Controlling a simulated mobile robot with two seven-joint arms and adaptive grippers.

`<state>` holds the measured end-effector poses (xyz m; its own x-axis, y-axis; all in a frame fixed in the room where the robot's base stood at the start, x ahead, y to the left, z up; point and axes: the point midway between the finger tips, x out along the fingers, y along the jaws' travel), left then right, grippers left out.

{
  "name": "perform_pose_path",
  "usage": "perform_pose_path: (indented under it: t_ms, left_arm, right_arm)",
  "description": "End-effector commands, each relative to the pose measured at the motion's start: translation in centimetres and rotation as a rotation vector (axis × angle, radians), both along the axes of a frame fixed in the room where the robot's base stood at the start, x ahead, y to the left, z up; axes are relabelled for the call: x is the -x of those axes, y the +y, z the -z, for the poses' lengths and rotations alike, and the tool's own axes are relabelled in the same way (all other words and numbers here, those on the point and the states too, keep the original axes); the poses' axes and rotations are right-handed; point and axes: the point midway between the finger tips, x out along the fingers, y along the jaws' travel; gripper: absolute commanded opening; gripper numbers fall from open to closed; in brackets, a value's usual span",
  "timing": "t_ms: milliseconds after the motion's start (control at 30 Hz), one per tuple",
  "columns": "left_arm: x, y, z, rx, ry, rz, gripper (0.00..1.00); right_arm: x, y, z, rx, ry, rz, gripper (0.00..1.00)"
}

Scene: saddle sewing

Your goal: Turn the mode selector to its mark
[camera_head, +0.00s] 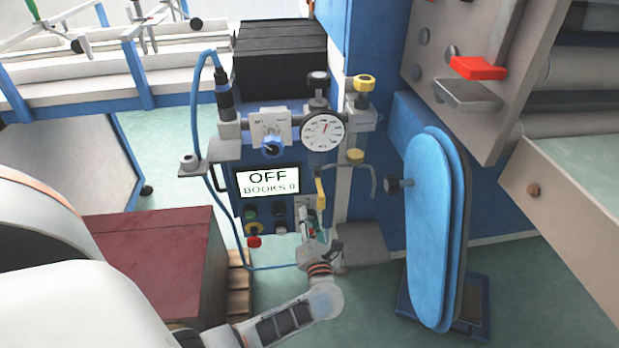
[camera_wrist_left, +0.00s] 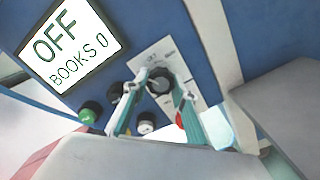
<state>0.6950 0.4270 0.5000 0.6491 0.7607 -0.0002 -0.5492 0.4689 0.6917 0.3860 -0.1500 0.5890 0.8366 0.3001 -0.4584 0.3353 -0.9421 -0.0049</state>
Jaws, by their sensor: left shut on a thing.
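The mode selector, a dark round knob (camera_wrist_left: 158,76) on a white labelled plate (camera_wrist_left: 148,58), shows in the left wrist view below and right of the screen. My left gripper (camera_wrist_left: 155,88) is shut on this knob, with one finger on each side of it. The plate's small lettering and the knob's pointer are too small to read. In the head view my left gripper (camera_head: 305,217) reaches up to the lower right of the blue control panel (camera_head: 225,180) and hides the knob. My right gripper is not in view.
The screen (camera_head: 267,182) reads OFF and BOOKS 0. Green (camera_head: 250,228) and red (camera_head: 254,242) buttons sit left of my gripper. A yellow lever (camera_head: 320,192) is just above it, with a gauge (camera_head: 323,132) higher up. A blue padded board (camera_head: 437,230) stands to the right.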

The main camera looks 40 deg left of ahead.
Motion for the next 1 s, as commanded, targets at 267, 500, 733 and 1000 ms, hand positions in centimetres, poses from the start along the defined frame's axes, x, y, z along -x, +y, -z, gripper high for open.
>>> perform_pose_path:
  t_ms: [267,500,733,1000]
  left_arm:
    - [-0.03,0.12,-0.18,-0.063,0.072,-0.001,0.05]
    - [-0.04,0.13,-0.18,-0.079,0.089,-0.002,0.05]
    - [-0.05,0.14,-0.19,-0.079,0.088,-0.001,0.05]
    - [-0.03,0.09,-0.14,-0.078,0.088,-0.001,0.44]
  right_arm:
    - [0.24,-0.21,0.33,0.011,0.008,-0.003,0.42]
    - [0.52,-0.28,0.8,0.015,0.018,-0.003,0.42]
    - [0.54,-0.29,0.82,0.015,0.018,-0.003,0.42]
    - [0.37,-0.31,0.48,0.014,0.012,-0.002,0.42]
